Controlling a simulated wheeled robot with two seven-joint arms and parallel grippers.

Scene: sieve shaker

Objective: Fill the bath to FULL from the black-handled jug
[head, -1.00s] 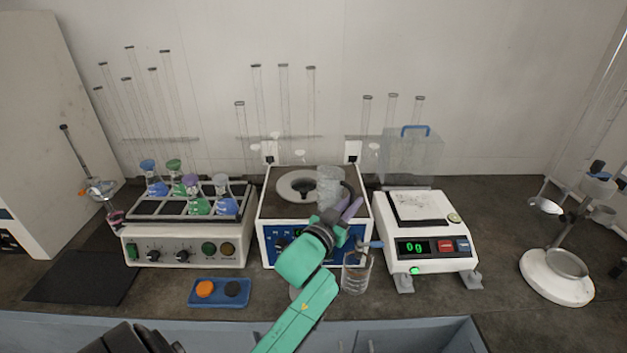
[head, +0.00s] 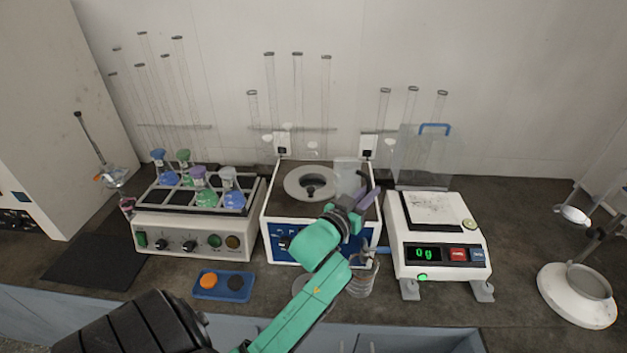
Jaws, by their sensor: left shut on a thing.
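The clear jug (head: 347,176) is above the right part of the bath's top and looks roughly upright. My left gripper (head: 357,200), at the end of the teal arm, is shut on the jug's handle side; the handle is mostly hidden by the fingers. The water level in the jug cannot be made out. The bath (head: 272,208) is a white box with a blue front panel and a round grey ring with a black centre on top. My arm hides part of its front panel and any level marking. My right gripper is not in view.
A flask shaker (head: 190,224) with several coloured flasks stands left. A balance (head: 425,228) reading 0 g stands right. A blue tray (head: 222,287) lies in front.

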